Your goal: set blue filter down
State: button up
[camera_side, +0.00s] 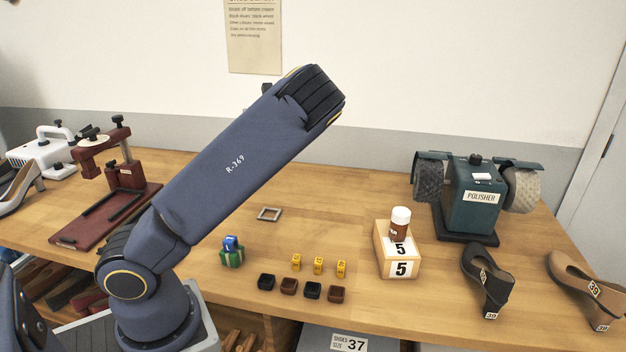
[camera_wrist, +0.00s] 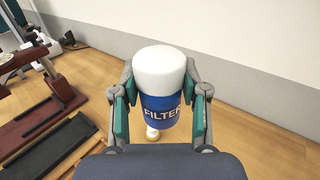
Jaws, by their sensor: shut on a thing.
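The blue filter (camera_wrist: 160,72) is a cylinder with a white upper part and a blue band reading "FILTER". In the wrist view it is between the two fingers of my gripper (camera_wrist: 163,92), which is shut on it from both sides. The filter looks upright in the grip, with wooden bench top seen beyond it. How high it is above the bench I cannot tell. In the side view my arm hides both the gripper and the filter.
A dark red press (camera_side: 125,178) stands left on the bench (camera_side: 350,190). A grey square frame (camera_side: 270,214), a green-and-blue item (camera_side: 231,253), small yellow and dark blocks, a bottle on a numbered box (camera_side: 397,262), a polisher (camera_side: 474,200) and shoes stand around. The bench's back middle is clear.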

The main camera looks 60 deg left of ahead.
jog(key=w+d+r, duration=0.1)
jog(key=d+r, duration=0.3)
jog(key=r, duration=0.9)
notch_tip(320, 180, down, 25)
jog(key=w+a+f, duration=0.2)
jog(key=w+f, duration=0.1)
jog(key=w+a+f, duration=0.3)
jog(key=w, duration=0.1)
jog(key=w+a+f, duration=0.2)
jog(key=w+f, duration=0.2)
jog(key=shift+a, duration=0.2)
jog(key=shift+w+a+f, duration=0.1)
jog(key=shift+w+f, duration=0.05)
jog(key=shift+f, duration=0.05)
jog(key=shift+w+f, duration=0.15)
jog(key=shift+f, duration=1.55)
jog(key=o, duration=1.2)
jog(key=shift+c, duration=0.2)
